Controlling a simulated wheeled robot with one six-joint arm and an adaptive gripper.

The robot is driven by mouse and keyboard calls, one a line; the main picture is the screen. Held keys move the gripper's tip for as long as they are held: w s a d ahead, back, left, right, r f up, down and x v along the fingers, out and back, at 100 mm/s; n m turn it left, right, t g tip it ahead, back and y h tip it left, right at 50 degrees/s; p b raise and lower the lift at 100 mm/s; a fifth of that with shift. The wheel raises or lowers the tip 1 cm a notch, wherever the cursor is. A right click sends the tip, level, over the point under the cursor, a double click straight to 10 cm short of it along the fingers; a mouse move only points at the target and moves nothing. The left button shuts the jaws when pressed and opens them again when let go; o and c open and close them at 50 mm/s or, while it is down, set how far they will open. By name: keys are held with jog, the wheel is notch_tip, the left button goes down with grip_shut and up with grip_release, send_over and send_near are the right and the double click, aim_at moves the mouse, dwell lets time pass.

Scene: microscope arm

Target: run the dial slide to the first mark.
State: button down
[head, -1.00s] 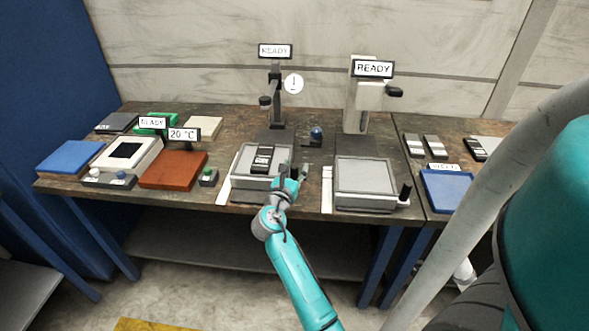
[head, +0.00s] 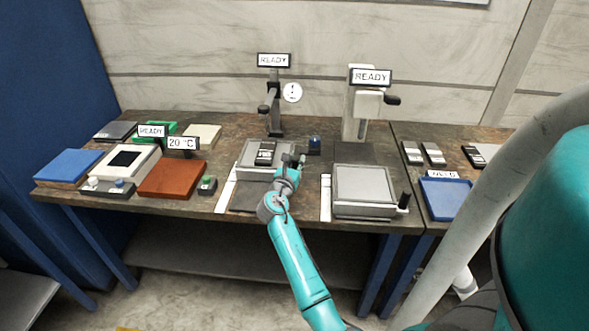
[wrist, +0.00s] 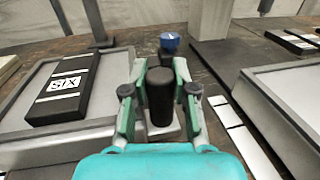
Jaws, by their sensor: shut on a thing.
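The dial slide is a grey plate (head: 250,162) on the left stand, below a round white dial (head: 292,92). It also shows in the wrist view (wrist: 110,70). A dark block (head: 265,153) labelled SIX lies on it, also in the wrist view (wrist: 66,88). My gripper (head: 293,160) is at the plate's right side. In the wrist view my gripper (wrist: 160,92) is shut on the slide's upright black handle (wrist: 160,97). A white scale strip (head: 226,190) runs along the stand's left side. I cannot make out its marks.
A blue-topped knob (head: 314,145) stands just beyond my gripper. The right stand's grey plate (head: 364,184) and its white strip (head: 325,197) are to the right. A brown block (head: 172,180) and a small green-button box (head: 207,185) are to the left.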

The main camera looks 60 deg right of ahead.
jog(key=shift+w+d, duration=0.1)
jog(key=c, duration=0.9)
grip_release()
jog(key=a, duration=0.4)
jog(key=s+a, duration=0.1)
jog(key=a, duration=0.2)
jog(key=s+a, duration=0.1)
jog(key=a, duration=0.3)
jog(key=shift+s+a, duration=0.2)
jog(key=shift+a, duration=0.15)
